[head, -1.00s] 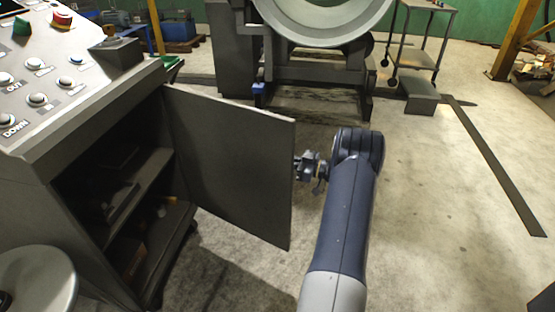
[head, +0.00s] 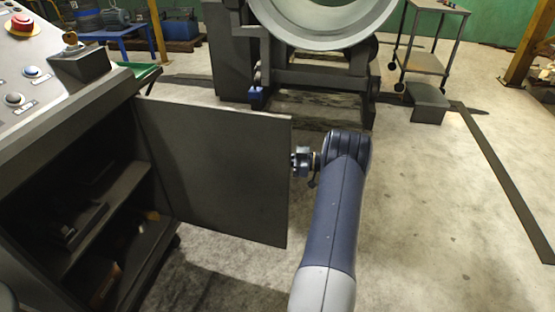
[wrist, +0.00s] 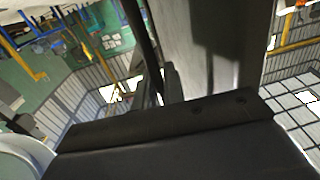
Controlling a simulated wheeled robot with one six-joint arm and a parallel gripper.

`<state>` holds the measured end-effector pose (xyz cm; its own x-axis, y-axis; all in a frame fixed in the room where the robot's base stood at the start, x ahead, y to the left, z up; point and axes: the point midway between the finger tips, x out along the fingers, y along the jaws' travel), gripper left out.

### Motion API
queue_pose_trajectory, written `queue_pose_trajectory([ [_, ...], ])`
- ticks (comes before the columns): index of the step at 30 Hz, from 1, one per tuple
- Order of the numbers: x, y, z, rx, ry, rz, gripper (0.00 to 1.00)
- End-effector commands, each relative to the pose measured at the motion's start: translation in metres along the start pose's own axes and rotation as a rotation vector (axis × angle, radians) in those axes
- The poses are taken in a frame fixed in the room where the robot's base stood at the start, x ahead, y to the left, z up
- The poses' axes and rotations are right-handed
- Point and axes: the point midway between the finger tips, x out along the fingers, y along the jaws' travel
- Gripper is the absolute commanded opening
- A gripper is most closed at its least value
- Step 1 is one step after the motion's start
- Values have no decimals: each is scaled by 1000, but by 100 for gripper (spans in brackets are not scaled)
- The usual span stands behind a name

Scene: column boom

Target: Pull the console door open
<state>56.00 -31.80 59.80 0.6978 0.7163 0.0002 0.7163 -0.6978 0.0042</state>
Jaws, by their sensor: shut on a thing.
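The console door (head: 215,170) is a flat dark grey panel in the head view. It stands swung well out from the grey console (head: 70,125), and the shelves inside show. My gripper (head: 301,162) is at the door's free right edge, shut on the door there. Its fingertips and the part they hold are hidden behind that edge. My arm comes up from the bottom of the head view, to the right of the door. In the wrist view, my gripper's dark body (wrist: 170,145) fills the lower part, with a pale grey panel above it.
Shelves (head: 105,220) inside the console hold dark items. A large machine with a round pale ring (head: 325,30) stands behind the door. A low grey box (head: 428,102) and a wheeled cart (head: 425,60) are at the back right. The concrete floor right of my arm is clear.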

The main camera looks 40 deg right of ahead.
Motion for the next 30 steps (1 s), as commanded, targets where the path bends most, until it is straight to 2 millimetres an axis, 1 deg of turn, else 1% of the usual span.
queue_pose_trajectory([
  [6, 1, 0, -1, 0, 1, -2, 0],
  [7, 1, 0, -1, 0, 1, -2, 13],
  [12, 1, 0, 0, 0, 1, -1, 26],
  [20, -2, 0, 0, 0, 0, 0, 26],
  [23, -12, 0, -1, -1, 0, 1, 26],
  [26, -30, 0, -1, 1, 1, 3, 26],
  [30, -60, 0, -2, 1, 1, 3, 26],
])
